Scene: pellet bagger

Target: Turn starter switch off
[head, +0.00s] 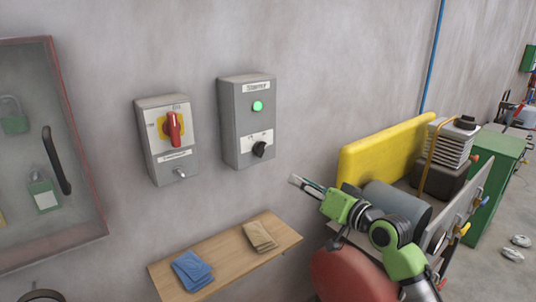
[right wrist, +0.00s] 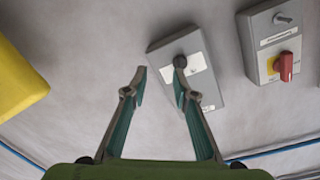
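The starter box (head: 248,120) is a grey box on the wall with a lit green lamp (head: 257,106) and a black rotary switch (head: 259,149) below it. The knob's pointer is tilted. My right gripper (head: 308,188) is below and right of the box in the head view. In the right wrist view the gripper (right wrist: 160,70) is open and empty, pointing toward the starter box (right wrist: 207,92). The black switch (right wrist: 180,61) shows by the right fingertip there; I cannot tell any contact. The lamp is hidden in that view. My left gripper is not in view.
A grey box with a red handle on yellow (head: 172,130) hangs left of the starter box. A wooden shelf (head: 225,258) with blue and tan packets is below. A glass-front cabinet (head: 50,140) is at left. A yellow machine (head: 385,150) stands at right.

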